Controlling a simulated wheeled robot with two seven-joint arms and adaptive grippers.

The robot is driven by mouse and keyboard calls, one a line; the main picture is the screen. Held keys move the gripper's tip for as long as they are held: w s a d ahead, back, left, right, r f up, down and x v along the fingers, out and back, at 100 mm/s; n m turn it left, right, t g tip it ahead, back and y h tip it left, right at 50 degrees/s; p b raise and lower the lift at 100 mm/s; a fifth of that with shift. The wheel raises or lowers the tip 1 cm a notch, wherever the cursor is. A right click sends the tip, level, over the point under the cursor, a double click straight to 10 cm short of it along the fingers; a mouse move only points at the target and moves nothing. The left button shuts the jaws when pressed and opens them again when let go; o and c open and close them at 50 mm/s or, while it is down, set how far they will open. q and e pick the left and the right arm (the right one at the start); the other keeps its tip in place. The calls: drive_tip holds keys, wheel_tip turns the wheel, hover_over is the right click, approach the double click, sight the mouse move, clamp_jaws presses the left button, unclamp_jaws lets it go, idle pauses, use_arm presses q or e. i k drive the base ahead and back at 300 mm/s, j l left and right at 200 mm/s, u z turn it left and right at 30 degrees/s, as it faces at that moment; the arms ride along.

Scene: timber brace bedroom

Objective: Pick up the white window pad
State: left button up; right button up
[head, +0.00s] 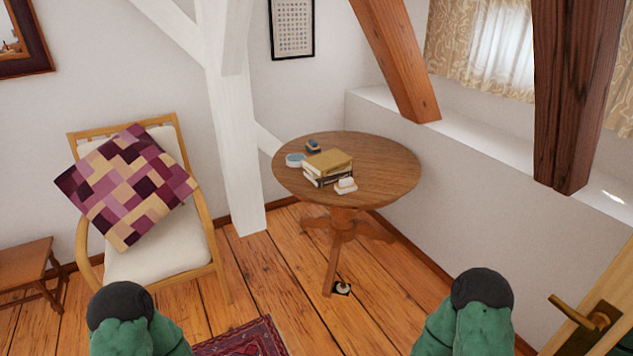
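A round wooden table (395,178) stands in the middle. A small white block-like thing (346,186) lies at the front of its top, beside a short stack of books (328,163). It may be the white window pad, but it is too small to be sure. Parts of my two green arms with dark rounded ends show at the bottom left and bottom right, well short of the table. No gripper fingers are in view.
A round blue-and-white tin (294,160) and a small dark blue thing (313,146) sit behind the books. A cushioned chair (160,250) is at left. A small white thing (342,287) lies under the table. A slanted timber brace (398,60) rises behind.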

sight(346, 185)
drive_tip(key=i+j+u, duration=0.15)
drive_tip(key=i+u, duration=0.15)
drive_tip(key=i, duration=0.25)
drive_tip(key=i+u, duration=0.3)
drive_tip(key=i, duration=0.25)
